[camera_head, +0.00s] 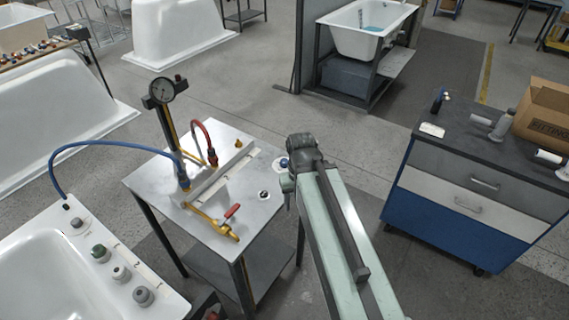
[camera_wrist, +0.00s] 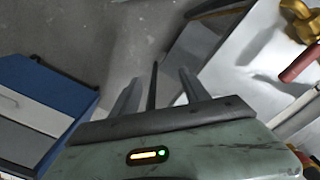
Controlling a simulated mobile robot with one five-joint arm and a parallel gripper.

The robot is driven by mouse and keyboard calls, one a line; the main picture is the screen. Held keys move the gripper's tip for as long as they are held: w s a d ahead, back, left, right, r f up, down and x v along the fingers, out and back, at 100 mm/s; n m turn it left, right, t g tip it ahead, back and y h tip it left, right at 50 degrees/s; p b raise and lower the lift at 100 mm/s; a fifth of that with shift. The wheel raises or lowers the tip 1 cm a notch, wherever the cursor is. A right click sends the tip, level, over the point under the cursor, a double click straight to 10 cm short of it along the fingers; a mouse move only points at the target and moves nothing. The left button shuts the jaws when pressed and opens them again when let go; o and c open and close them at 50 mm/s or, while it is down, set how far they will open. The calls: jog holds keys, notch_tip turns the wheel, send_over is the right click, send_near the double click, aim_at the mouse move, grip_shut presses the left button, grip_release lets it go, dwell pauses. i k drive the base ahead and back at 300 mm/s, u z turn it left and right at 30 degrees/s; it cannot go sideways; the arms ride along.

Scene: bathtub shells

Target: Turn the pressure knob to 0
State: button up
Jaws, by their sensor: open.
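A small blue knob on a pale round plate (camera_head: 282,163) sits at the right edge of the metal test bench (camera_head: 225,215) in the head view. It may be the pressure knob, but I cannot read any marks on it. My arm end partly covers it. A round pressure gauge (camera_head: 162,90) stands on a post at the bench's back. My gripper (camera_wrist: 159,75) is open in the wrist view, its fingers apart with no knob between them. In the head view my arm end hides the fingers. I cannot tell how far they are from the knob.
A brass valve with a red lever (camera_head: 231,212) and red and blue hoses (camera_head: 107,144) are on the bench; the valve also shows in the wrist view (camera_wrist: 300,22). A white tub (camera_head: 55,265) stands left, a blue drawer cabinet (camera_head: 450,228) right. Floor lies between.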

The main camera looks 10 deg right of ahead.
aim_at(283, 162)
jog(key=z, duration=0.05)
jog(key=k, duration=0.5)
jog(key=u, duration=1.3)
jog(key=k, duration=1.05)
jog(key=z, duration=0.95)
jog(key=i, duration=1.65)
